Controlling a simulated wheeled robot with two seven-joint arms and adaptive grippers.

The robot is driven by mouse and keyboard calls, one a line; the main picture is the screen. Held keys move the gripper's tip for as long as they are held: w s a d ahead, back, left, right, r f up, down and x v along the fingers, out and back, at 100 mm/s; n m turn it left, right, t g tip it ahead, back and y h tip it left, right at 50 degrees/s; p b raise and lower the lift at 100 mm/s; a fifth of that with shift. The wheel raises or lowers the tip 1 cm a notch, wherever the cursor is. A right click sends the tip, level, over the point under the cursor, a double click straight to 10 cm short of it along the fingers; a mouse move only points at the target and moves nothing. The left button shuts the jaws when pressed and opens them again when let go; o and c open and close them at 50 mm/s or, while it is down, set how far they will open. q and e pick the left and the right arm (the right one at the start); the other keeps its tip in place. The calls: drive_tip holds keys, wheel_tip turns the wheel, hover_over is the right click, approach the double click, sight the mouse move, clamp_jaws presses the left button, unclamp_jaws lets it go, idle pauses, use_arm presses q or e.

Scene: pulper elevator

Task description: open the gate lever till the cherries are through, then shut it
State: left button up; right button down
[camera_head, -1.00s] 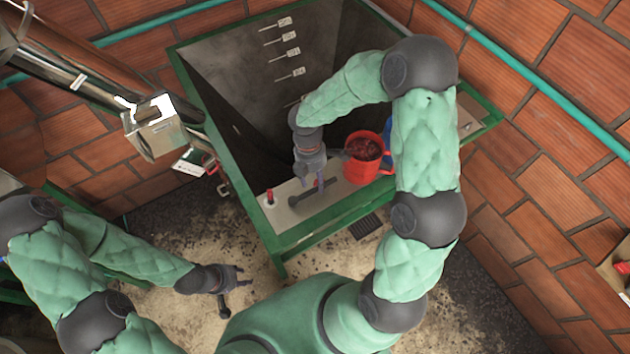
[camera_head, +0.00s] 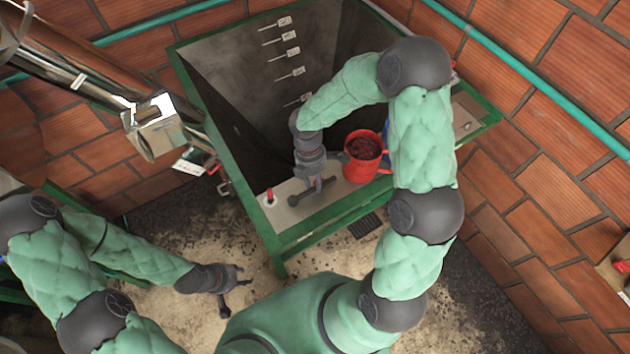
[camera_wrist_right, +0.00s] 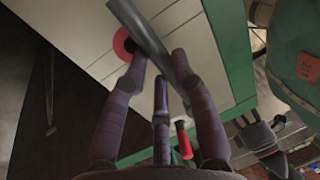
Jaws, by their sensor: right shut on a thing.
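The gate lever (camera_head: 297,200) is a dark bar lying across the pale ledge at the front of the green-framed hopper (camera_head: 190,85). My right gripper (camera_head: 317,188) is shut on the lever. In the right wrist view, the fingers (camera_wrist_right: 164,75) close around the grey lever bar (camera_wrist_right: 135,22), beside a red disc (camera_wrist_right: 122,42). Dark red cherries (camera_head: 364,147) fill a red bucket (camera_head: 360,170) on the ledge, right of my right gripper. The hopper's bottom is dark, and I cannot see whether it holds cherries. My left gripper (camera_head: 240,276) is open and empty above the floor.
A small red-handled control (camera_head: 270,196) stands at the ledge's left end; its red grip shows in the wrist view (camera_wrist_right: 183,140). Level tags (camera_head: 290,73) line the hopper wall. A metal pipe with a box-shaped end (camera_head: 153,125) is at left. Brick walls surround the hopper.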

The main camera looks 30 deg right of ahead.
sight(295, 181)
drive_tip(key=shift+w, duration=0.1)
drive_tip(key=shift+w+a+n+p, duration=0.25)
drive_tip(key=shift+w+n, duration=0.35)
drive_tip(key=shift+n, duration=0.4)
drive_tip(key=w+n, duration=0.1)
drive_tip(key=w+a+n+h+p, duration=0.1)
drive_tip(key=n, duration=0.1)
drive_tip(key=shift+a+n, duration=0.1)
drive_tip(key=shift+n, duration=0.2)
drive_tip(key=w+a+n, duration=0.1)
drive_tip(key=n+p, duration=0.1)
drive_tip(key=n, duration=0.1)
drive_tip(key=shift+w+a+t, duration=0.35)
drive_tip(key=shift+t, duration=0.05)
drive_tip(key=shift+w+a+n+h, duration=0.2)
drive_tip(key=shift+a+n, duration=0.15)
drive_tip(key=shift+n, duration=0.25)
drive_tip(key=shift+w+a+n+h, duration=0.2)
drive_tip(key=shift+a+n, duration=0.15)
drive_tip(key=shift+n, duration=0.25)
drive_tip(key=shift+p, duration=0.3)
drive_tip(key=c, duration=1)
unclamp_jaws()
